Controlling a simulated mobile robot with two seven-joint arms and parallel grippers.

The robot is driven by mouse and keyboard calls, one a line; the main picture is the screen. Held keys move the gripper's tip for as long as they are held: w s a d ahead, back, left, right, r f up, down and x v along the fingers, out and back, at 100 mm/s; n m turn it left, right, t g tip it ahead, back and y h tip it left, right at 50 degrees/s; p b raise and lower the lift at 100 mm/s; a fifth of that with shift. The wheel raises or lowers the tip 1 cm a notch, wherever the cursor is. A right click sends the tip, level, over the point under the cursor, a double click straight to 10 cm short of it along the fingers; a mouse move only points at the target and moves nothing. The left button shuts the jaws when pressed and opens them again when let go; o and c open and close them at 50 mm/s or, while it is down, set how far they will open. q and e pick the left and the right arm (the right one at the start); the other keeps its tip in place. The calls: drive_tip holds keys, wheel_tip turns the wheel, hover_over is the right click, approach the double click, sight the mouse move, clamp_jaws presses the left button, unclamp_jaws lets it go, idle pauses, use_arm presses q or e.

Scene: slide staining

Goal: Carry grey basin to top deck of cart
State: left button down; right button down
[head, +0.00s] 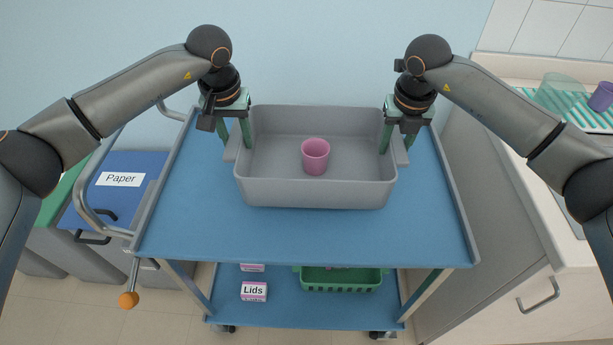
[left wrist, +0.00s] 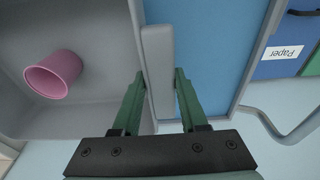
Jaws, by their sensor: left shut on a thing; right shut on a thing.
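The grey basin (head: 315,193) is upright over the blue top deck (head: 190,225) of the cart, towards its far side. I cannot tell whether its base touches the deck. A pink cup (head: 315,157) stands inside the basin, and it also shows in the left wrist view (left wrist: 55,76). My left gripper (head: 236,142) is shut on the basin's left handle (left wrist: 158,70), with one green finger on each side of it. My right gripper (head: 397,142) is shut on the basin's right handle (head: 400,152).
The lower deck (head: 275,310) holds a green basket (head: 340,284) and a box labelled Lids (head: 254,292). A blue bin labelled Paper (head: 125,180) stands left of the cart. A counter (head: 590,190) with a green rack (head: 575,108) is at right. The near part of the top deck is clear.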

use_arm(q)
drive_tip(key=shift+d+f, duration=0.1)
use_arm(e)
drive_tip(key=shift+a+f, duration=0.1)
drive_tip(key=shift+f, duration=0.05)
